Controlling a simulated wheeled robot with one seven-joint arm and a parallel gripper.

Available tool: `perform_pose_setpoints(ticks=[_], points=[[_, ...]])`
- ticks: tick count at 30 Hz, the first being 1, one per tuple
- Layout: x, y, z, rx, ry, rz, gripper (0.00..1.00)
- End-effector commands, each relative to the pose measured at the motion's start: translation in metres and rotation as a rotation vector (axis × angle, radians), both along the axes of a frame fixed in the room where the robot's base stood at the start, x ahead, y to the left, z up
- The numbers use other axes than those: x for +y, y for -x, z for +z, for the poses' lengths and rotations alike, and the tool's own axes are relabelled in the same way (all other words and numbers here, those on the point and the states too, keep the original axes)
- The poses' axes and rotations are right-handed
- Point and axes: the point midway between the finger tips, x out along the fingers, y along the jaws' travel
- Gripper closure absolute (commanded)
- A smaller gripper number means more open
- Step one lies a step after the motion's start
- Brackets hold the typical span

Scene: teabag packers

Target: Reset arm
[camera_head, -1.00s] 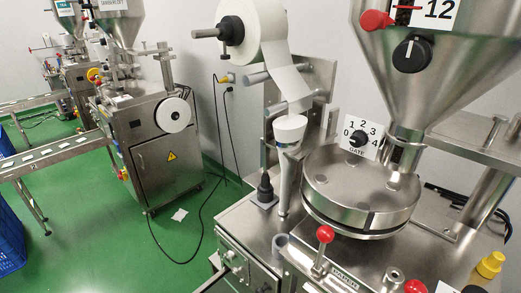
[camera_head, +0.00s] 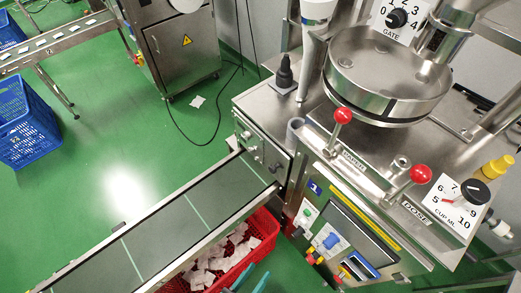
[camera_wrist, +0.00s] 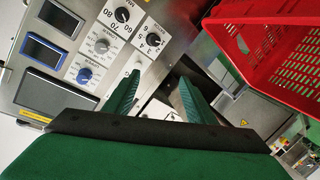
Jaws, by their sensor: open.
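My gripper (camera_wrist: 162,92) shows in the wrist view with its two green fingers spread apart and nothing between them. In the head view, teal tips that look like its fingers (camera_head: 246,286) show at the bottom edge, in front of the red crate (camera_head: 211,284). The rest of my arm is out of the head view. In the wrist view the control panel (camera_wrist: 60,80) with dials and dark displays lies left of the fingers, and the red crate (camera_wrist: 262,50) is at the upper right. I cannot tell any contact with either.
The teabag machine (camera_head: 262,100) with red-knobbed levers fills the right of the head view. A conveyor (camera_head: 165,230) runs from it to the lower left, above the red crate with white teabags. A blue crate (camera_head: 30,130) stands on the open green floor.

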Motion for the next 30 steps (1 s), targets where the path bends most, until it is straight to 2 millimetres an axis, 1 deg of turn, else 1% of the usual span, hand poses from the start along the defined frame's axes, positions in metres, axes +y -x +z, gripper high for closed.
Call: perform_pose_setpoints(ticks=[1,5,9,11,15,21,25,27,30], points=[[0.001,0.007,0.015,-0.015,-0.026,0.035,0.5],[-0.001,0.02,0.051,-0.052,-0.109,0.112,0.5],[-0.006,0.03,0.093,-0.08,-0.195,0.198,0.5],[-0.009,0.034,0.113,-0.088,-0.233,0.236,0.5],[-0.015,0.037,0.161,-0.103,-0.318,0.324,0.5],[-0.018,0.036,0.228,-0.109,-0.428,0.44,0.5],[-0.016,0.034,0.257,-0.105,-0.474,0.487,0.5],[-0.015,0.033,0.266,-0.104,-0.489,0.501,0.5],[-0.014,0.032,0.271,-0.104,-0.499,0.508,0.5]])
